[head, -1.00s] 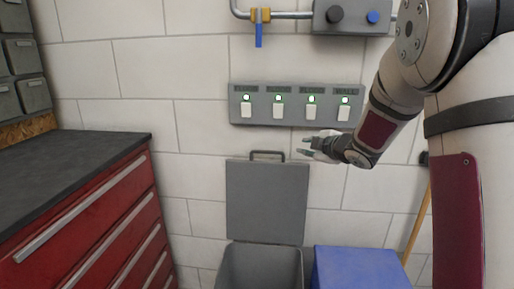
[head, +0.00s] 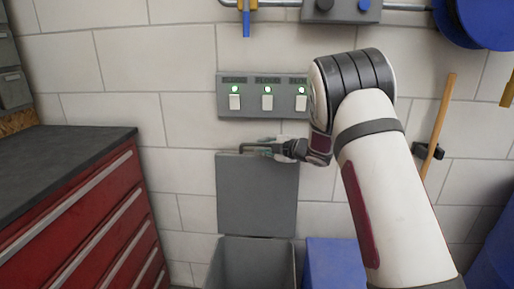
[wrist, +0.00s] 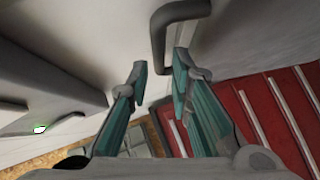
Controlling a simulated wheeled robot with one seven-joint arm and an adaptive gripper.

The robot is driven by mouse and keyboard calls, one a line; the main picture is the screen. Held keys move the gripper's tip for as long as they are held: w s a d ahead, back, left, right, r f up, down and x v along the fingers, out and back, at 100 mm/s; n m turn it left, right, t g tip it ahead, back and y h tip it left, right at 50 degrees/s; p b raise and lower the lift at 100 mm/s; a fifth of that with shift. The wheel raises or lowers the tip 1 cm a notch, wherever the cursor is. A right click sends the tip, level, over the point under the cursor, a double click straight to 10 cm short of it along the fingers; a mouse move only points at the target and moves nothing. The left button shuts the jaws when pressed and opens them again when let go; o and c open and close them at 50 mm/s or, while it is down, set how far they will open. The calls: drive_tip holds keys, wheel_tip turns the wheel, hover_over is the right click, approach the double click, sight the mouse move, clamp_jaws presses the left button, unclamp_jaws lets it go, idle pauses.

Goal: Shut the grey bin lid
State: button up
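The grey bin (head: 252,262) stands against the wall with its lid (head: 257,195) open, upright at the wall above it. A dark handle (head: 250,149) is on the lid's top edge; it also shows in the wrist view (wrist: 158,38). My gripper (head: 262,145) is at the handle's right part in the head view and hides some of it. In the wrist view my gripper (wrist: 160,65) has its two teal fingers apart, with an end of the handle between or just beyond the tips. I cannot tell whether they touch it.
A switch panel (head: 252,101) with lit green lamps is on the wall just above my gripper. A blue bin (head: 335,262) stands right of the grey bin. A red drawer cabinet (head: 85,215) is at left. A wooden pole (head: 440,120) stands at right.

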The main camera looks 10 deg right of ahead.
sight(256, 145)
drive_tip(key=shift+x, duration=1.95)
drive_tip(key=shift+c, duration=0.4)
clamp_jaws()
